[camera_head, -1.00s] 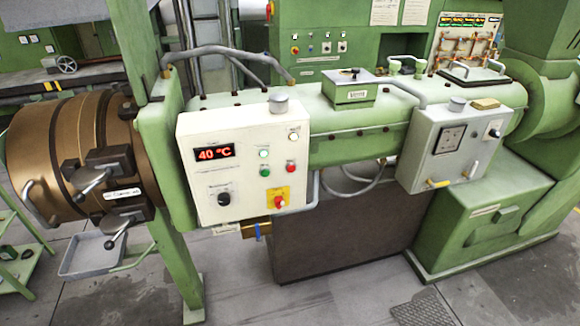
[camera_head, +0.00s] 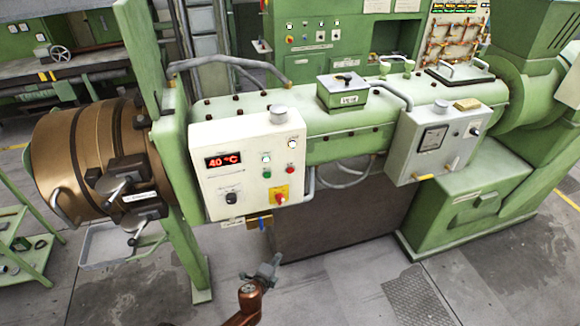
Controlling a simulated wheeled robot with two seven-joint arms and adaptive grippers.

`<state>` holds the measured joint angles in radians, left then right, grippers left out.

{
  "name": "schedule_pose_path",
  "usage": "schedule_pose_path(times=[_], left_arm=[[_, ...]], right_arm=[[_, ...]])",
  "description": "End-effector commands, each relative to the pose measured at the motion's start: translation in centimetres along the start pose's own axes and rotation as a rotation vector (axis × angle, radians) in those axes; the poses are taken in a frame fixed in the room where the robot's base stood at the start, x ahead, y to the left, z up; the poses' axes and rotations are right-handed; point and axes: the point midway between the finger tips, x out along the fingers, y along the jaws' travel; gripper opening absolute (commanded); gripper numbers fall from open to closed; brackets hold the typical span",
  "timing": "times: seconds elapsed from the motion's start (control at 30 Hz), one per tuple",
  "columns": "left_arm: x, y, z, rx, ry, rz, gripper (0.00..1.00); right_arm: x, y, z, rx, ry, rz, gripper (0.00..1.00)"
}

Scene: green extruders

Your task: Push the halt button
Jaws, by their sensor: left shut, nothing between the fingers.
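The halt button is a red knob (camera_head: 280,199) on a yellow plate, at the lower right of a white control box (camera_head: 217,187). The box has a red 40 °C display and is fixed to the front of the green extruder (camera_head: 330,150). My left gripper (camera_head: 275,262) is shut and empty. It shows small at the bottom middle, below the button in the picture and apart from it, with its fingers pointing up. Nothing covers the button. My right gripper is out of view.
The white box also has a black knob (camera_head: 231,198) and small green, red and white buttons. A grey box (camera_head: 415,165) with a meter hangs to the right. A brown barrel head (camera_head: 75,165) with handles is at the left. The floor (camera_head: 335,290) in front is clear.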

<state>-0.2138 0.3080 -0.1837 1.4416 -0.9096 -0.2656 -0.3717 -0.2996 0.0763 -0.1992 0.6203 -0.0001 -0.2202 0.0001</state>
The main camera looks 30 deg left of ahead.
Motion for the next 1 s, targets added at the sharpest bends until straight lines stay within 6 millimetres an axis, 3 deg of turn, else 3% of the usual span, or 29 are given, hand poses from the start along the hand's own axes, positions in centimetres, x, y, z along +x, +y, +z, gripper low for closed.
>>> schedule_pose_path(times=[0.03, 0.3, 0.4, 0.5, 0.6, 0.7, 1.0], left_arm=[[-0.9, -4.1, -0.1, 0.052, 0.002, -0.05, 0.0], [-6.1, -21.3, -1.5, 0.339, -0.022, -0.305, 0.0], [-8.5, -26.7, -2.2, 0.435, -0.043, -0.392, 0.0], [-10.7, -30.9, -2.8, 0.512, -0.064, -0.464, 0.0], [-12.4, -33.8, -3.3, 0.569, -0.083, -0.516, 0.0], [-13.5, -35.4, -3.6, 0.602, -0.095, -0.546, 0.0], [-13.9, -36.0, -3.7, 0.617, -0.101, -0.561, 0.0]], right_arm=[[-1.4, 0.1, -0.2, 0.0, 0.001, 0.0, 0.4], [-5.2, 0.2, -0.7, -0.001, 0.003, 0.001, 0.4], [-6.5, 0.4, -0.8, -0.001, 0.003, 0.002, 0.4], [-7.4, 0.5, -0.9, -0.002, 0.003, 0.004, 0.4], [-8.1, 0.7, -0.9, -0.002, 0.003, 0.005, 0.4], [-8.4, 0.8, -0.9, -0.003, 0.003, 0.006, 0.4], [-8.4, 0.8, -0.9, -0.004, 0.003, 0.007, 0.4]])
